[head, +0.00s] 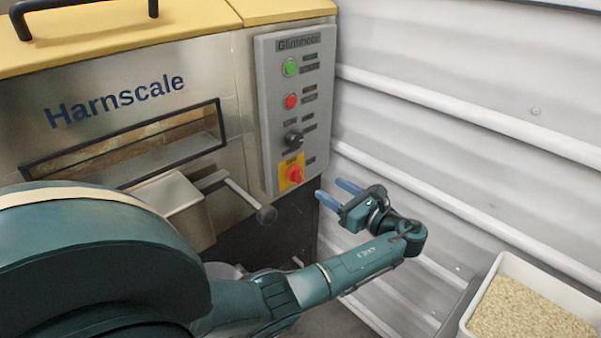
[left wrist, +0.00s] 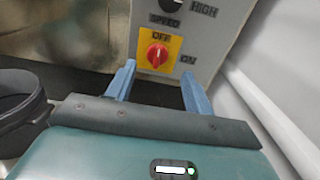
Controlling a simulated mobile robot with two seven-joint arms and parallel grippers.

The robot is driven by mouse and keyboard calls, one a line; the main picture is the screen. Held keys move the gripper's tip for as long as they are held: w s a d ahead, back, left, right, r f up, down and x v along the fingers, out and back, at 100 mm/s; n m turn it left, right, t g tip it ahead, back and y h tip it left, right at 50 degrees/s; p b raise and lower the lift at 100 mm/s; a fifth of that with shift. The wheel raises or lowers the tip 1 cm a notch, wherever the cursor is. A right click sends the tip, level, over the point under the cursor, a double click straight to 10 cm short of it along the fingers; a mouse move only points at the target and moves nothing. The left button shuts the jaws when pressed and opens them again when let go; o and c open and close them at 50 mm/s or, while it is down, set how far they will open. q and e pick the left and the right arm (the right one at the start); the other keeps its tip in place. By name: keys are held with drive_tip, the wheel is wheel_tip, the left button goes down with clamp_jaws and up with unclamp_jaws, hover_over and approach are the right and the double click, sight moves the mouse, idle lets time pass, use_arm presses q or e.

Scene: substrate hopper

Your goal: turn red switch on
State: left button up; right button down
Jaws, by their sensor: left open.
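The red switch (head: 295,174) is a rotary knob on a yellow plate at the bottom of the grey control panel (head: 268,120). In the left wrist view the red switch (left wrist: 157,54) stands upright, its mark toward OFF at the top; ON is printed at the lower right. My left gripper (head: 333,192) is open and empty, to the right of and slightly below the switch in the head view. In the left wrist view its blue fingers (left wrist: 158,84) point toward the panel, the switch beyond and between them, apart from them. My right gripper is not in view.
Above the switch are a black speed knob (head: 293,139), a red button (head: 291,101) and a green button (head: 290,68). A lever with a dark round end (head: 266,214) sticks out below left. A ribbed white wall (head: 450,130) stands right; a tray of grain (head: 530,310) is lower right.

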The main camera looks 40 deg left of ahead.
sight(300, 171)
use_arm(q)
drive_tip(key=a, duration=0.8)
drive_tip(key=w+a+b, duration=0.1)
drive_tip(key=a, duration=0.3)
drive_tip(key=shift+d, duration=0.1)
drive_tip(key=shift+s+f, duration=0.1)
drive_tip(key=shift+f, duration=0.05)
drive_tip(key=c, duration=1)
